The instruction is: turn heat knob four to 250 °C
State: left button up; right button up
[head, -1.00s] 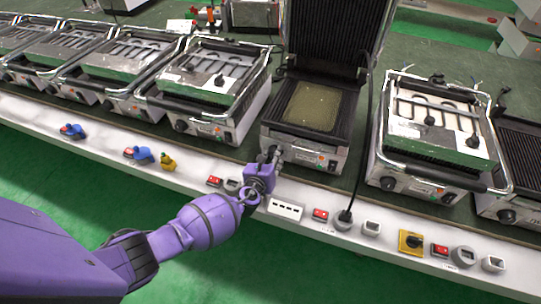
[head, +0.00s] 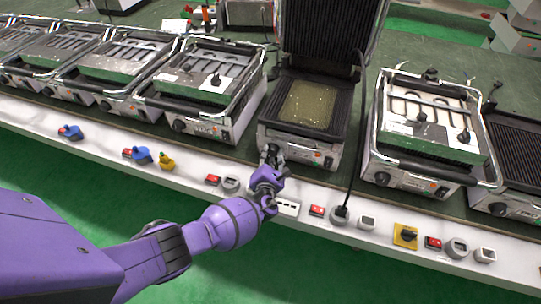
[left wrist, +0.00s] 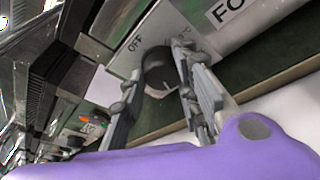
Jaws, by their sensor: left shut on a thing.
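The heat knob is a round black dial (left wrist: 157,68) on the metal front of a grill, seen in the left wrist view beside a printed "OFF", a partly hidden "°C" mark and a label starting "FO". My left gripper (left wrist: 160,78) is shut on the knob, one finger on each side of it. In the head view my left gripper (head: 270,157) is at the left end of the front panel of the open grill (head: 315,145), and it hides the knob there. I cannot read the knob's exact setting. My right gripper is not in view.
Closed grills stand on both sides, one at the left (head: 200,85) and one at the right (head: 425,135). A white ledge with red switches (head: 316,211), grey sockets and a yellow switch (head: 405,236) runs below. A black cable (head: 355,130) hangs right of the open grill.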

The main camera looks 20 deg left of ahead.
pick_arm(q)
jog(key=shift+s+a+f+m+y, duration=0.15)
jog(key=shift+a+m+y, duration=0.15)
jog(key=shift+a, duration=0.25)
jog(key=o, duration=1)
jog(key=shift+d, duration=0.1)
jog(key=shift+s+d, duration=0.2)
jog(key=shift+s, duration=0.2)
jog(key=v, duration=1.1)
jog(key=shift+s+a, duration=0.1)
jog(key=shift+o, duration=0.3)
